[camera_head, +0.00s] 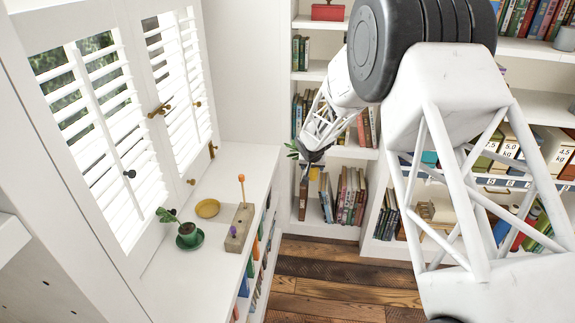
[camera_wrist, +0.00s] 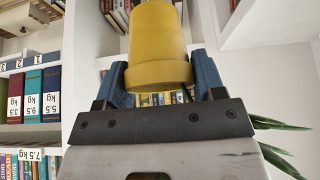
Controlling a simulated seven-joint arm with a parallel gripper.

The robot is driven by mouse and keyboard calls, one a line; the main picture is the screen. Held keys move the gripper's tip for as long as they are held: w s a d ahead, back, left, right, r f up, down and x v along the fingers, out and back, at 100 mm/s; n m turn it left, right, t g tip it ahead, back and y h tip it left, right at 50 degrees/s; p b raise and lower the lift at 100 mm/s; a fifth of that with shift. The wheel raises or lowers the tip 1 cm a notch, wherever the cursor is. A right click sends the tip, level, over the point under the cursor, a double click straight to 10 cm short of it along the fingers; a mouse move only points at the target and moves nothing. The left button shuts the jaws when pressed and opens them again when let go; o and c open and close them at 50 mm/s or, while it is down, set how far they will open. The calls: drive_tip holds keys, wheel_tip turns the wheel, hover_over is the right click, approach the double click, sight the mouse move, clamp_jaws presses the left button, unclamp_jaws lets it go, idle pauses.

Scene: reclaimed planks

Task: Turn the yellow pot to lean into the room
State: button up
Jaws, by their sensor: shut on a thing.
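My gripper (camera_head: 313,158) is raised off the sill in front of the bookshelves in the head view. It is shut on the yellow pot (camera_wrist: 159,40), with a blue finger on each side of the pot in the wrist view. In the head view only a small part of the yellow pot (camera_head: 314,173) shows below the gripper. Green leaves (camera_head: 292,149) show just left of the gripper, and long leaves (camera_wrist: 278,150) show at the lower right of the wrist view. An empty yellow saucer (camera_head: 207,208) lies on the white sill (camera_head: 165,270).
A green pot (camera_head: 188,232) with a small leaning plant stands on a green saucer, left of the yellow saucer. A wooden block (camera_head: 240,228) with an orange-tipped stick stands to the right. Shuttered windows (camera_head: 105,130) border the sill. Bookshelves (camera_head: 345,195) stand behind.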

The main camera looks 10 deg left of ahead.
drive_tip(key=d+f+m+h, duration=0.2)
drive_tip(key=d+m, duration=0.2)
drive_tip(key=d, duration=1.9)
drive_tip(key=s+a+r+n+g+y, duration=0.1)
drive_tip(key=s+a+n+g+y, duration=0.15)
drive_tip(key=a+n, duration=1.05)
drive_tip(key=s+a+r+n+g+y, duration=0.2)
drive_tip(key=s+a+n+y, duration=0.15)
drive_tip(key=a, duration=1.85)
drive_tip(key=s+a+r+n+g+y, duration=0.1)
drive_tip(key=s+a+n+g+y, duration=0.2)
drive_tip(key=a+n, duration=1)
drive_tip(key=s+a+f+m, duration=0.1)
drive_tip(key=s+a+f, duration=0.1)
drive_tip(key=a, duration=0.2)
drive_tip(key=s+a+f+m+h, duration=0.1)
drive_tip(key=s+a+f, duration=0.1)
drive_tip(key=a, duration=0.3)
drive_tip(key=s+a+f+m, duration=0.1)
drive_tip(key=s+a+f, duration=0.1)
drive_tip(key=a, duration=0.3)
drive_tip(key=shift+s+f+g+h, duration=0.1)
drive_tip(key=shift+f+g+h, duration=0.25)
drive_tip(key=shift+f, duration=0.55)
drive_tip(key=shift+d+f, duration=0.1)
drive_tip(key=shift+f, duration=0.1)
drive_tip(key=shift+f, duration=1.25)
drive_tip(key=shift+f, duration=0.1)
